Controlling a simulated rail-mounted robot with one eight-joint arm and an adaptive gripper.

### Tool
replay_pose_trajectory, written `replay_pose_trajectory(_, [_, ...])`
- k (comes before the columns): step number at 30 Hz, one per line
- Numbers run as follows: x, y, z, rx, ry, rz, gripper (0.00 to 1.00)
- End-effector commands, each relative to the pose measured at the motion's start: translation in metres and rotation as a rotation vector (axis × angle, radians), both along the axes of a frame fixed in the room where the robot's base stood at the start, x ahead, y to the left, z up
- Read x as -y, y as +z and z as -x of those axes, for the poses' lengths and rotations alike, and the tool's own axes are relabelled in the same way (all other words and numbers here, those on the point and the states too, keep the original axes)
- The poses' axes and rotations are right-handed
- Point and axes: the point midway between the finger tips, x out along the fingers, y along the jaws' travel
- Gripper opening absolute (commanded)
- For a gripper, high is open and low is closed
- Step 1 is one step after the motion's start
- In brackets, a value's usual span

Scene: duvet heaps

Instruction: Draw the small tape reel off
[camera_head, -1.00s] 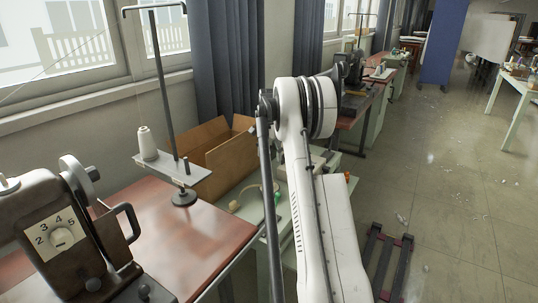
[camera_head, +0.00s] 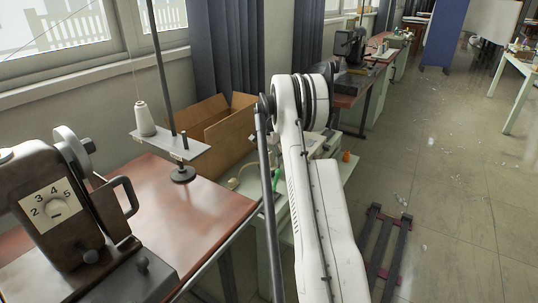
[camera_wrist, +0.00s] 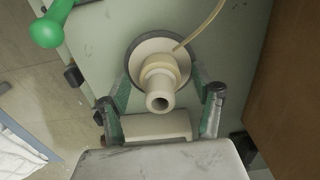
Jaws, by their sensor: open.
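In the wrist view a round cream reel (camera_wrist: 139,53) with a dark rim lies on a pale green surface. A stepped cream hub with a hollow end (camera_wrist: 159,88) rises from its middle toward the camera. A thin cream strip (camera_wrist: 203,25) runs from the reel's upper right side. My gripper (camera_wrist: 160,92) is open, with one green-padded finger left of the hub and one right of it. Gaps show between both fingers and the hub; I cannot tell if the fingertips touch the reel's rim. The gripper is hidden in the head view behind my arm.
A green-knobbed handle (camera_wrist: 47,31) is at the wrist view's upper left. A brown panel (camera_wrist: 290,85) stands close on the right. In the head view a cardboard box (camera_head: 228,130) stands by the work surface, and a sewing machine (camera_head: 62,215) is at front left.

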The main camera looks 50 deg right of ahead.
Motion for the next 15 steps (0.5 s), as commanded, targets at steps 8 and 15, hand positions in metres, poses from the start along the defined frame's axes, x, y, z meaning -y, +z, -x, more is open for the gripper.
replay_pose_trajectory(8, [0.0000, -0.0017, 0.0000, 0.000, 0.000, 0.000, 0.63])
replay_pose_trajectory(15, [0.0000, -0.0016, 0.0000, 0.000, 0.000, 0.000, 0.35])
